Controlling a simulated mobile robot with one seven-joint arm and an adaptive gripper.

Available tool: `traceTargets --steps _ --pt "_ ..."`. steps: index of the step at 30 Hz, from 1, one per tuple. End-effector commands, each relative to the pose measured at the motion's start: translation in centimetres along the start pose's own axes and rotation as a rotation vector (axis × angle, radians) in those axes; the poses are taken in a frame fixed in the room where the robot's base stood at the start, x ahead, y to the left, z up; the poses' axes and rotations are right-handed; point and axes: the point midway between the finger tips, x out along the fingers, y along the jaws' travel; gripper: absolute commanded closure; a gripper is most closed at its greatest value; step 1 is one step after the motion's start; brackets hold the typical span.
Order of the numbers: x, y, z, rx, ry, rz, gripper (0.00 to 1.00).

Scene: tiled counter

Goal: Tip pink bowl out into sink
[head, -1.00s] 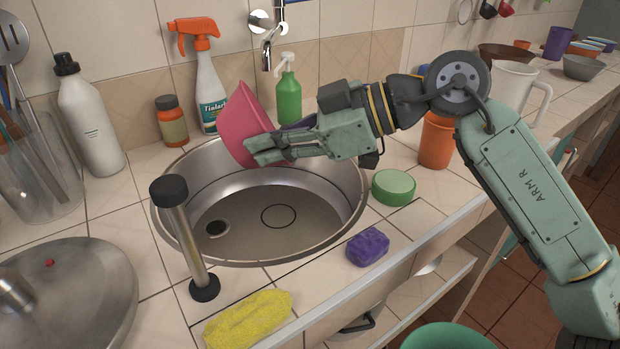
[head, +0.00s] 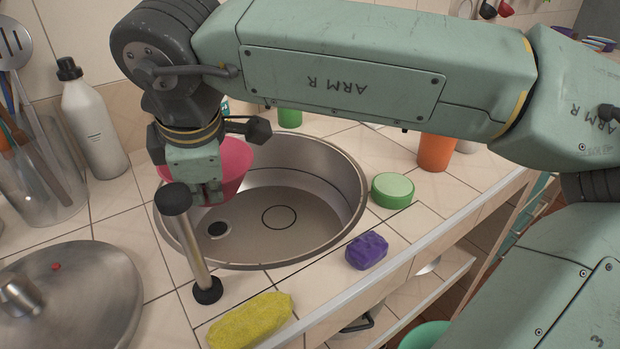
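The pink bowl (head: 236,166) is at the back left of the round metal sink (head: 300,222), partly hidden behind my gripper. Its visible side narrows downward; its inside and any contents are hidden. My gripper (head: 207,198) points down over the sink's left side, its fingers against the near side of the bowl. It looks shut on the bowl's wall, though the fingertips are partly covered by the metal post. The sink's basin is bare where I can see it, with a dark drain hole at the left.
A metal post with a black knob (head: 173,198) stands at the sink's near left, close to my gripper. A yellow sponge (head: 250,320), purple sponge (head: 367,250) and green round container (head: 392,190) lie around the sink. A white bottle (head: 95,125) stands left.

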Motion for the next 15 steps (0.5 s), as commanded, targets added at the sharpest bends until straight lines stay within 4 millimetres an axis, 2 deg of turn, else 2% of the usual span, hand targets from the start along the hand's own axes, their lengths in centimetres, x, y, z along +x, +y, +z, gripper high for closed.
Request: traceTargets --steps 1,3,10,15 --pt "-0.80 0.29 -0.68 -0.021 -0.026 -0.004 1.00" --pt "-0.97 0.38 -0.96 -0.033 -0.061 -0.002 1.00" --pt "-0.65 0.28 -0.76 -0.029 -0.068 -0.001 1.00" --pt "-1.37 0.58 -0.84 -0.029 -0.067 -0.001 1.00"
